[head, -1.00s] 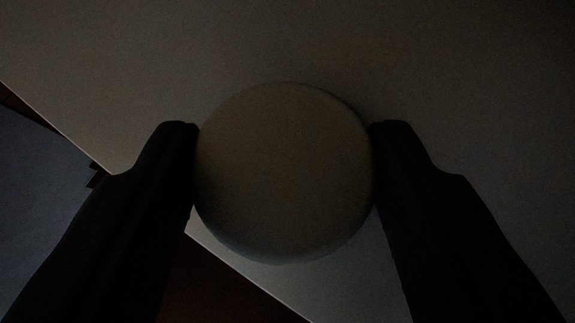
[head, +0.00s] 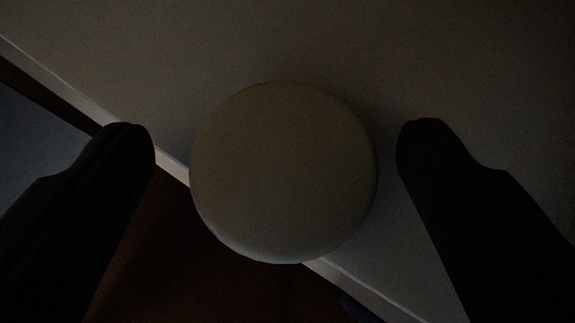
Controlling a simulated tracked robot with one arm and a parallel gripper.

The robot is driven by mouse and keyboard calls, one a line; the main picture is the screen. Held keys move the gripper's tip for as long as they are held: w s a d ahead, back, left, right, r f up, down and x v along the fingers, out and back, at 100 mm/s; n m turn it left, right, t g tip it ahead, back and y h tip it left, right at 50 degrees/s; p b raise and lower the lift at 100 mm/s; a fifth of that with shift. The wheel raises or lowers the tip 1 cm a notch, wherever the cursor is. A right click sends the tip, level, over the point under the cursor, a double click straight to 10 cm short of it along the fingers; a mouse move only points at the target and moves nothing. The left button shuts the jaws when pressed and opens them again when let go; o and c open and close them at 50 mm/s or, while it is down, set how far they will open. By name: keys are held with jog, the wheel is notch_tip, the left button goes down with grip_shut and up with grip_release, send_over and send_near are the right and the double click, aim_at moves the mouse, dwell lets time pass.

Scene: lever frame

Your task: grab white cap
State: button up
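The white cap (head: 283,172) is a round, pale disc in the middle of the dim head view. My gripper (head: 276,140) is open, with one dark finger on each side of the cap. The cap lies over the edge of a pale surface (head: 300,40). What is under the cap is hidden.
The pale surface fills the upper and right parts of the view. Its edge (head: 60,78) runs diagonally from upper left to lower right. Below that edge is a dark reddish-brown area (head: 190,265), with a grey-blue area (head: 25,145) at the far left.

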jog(key=shift+s+d+r+p, duration=0.1)
jog(key=shift+r+p, duration=0.15)
jog(key=shift+p, duration=0.75)
jog(key=s+p, duration=0.1)
jog(key=p, duration=0.4)
jog(key=shift+r+p, duration=0.3)
jog(key=shift+r, duration=0.05)
jog(key=p, duration=0.2)
jog(key=s+p, duration=0.1)
jog(key=p, duration=0.2)
jog(key=shift+s+r, duration=0.15)
jog(key=shift+r, duration=0.15)
jog(key=p, duration=0.3)
send_near(281, 185)
jog(key=shift+s, duration=0.5)
jog(key=shift+r+v, duration=0.2)
jog(key=shift+v, duration=1.6)
jog(key=shift+w+r, duration=0.1)
jog(key=shift+w, duration=0.05)
